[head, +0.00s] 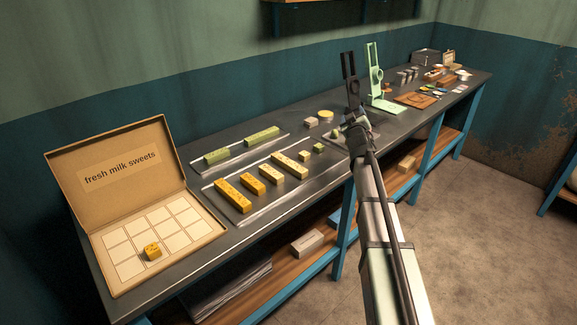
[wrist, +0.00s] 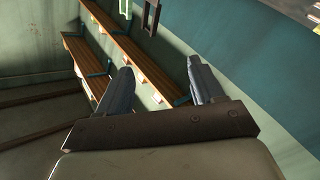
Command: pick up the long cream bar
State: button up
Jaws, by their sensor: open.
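The long cream bar (head: 290,164) lies on the front metal tray (head: 222,207) in the head view. It is a pale bar with dark specks, in a row with several other bars. The bar is not visible in the wrist view, which shows walls and shelves.
A yellow bar (head: 232,195), an orange bar (head: 252,180) and a shorter cream bar (head: 271,172) lie left of it. Green bars (head: 217,156) sit on a back tray. An open sweets box (head: 190,245) stands at left. A pale green stand (head: 377,85) is beside my gripper.

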jog(key=a+r, duration=0.1)
jog(key=n+g+y, duration=0.3)
jog(key=g+y, duration=0.1)
jog(key=g, duration=1.1)
send_near(290, 162)
jog(key=f, duration=0.1)
jog(key=w+f, duration=0.1)
jog(key=f, duration=0.1)
jog(key=shift+w+a, duration=0.4)
jog(key=shift+s+x, duration=0.25)
jog(key=shift+x, duration=1.1)
jog(key=shift+s+x, duration=0.2)
jog(key=shift+x, duration=1.1)
jog(key=shift+a+f, duration=0.1)
jog(key=shift+f, duration=0.05)
jog(key=c, duration=1.2)
grip_shut()
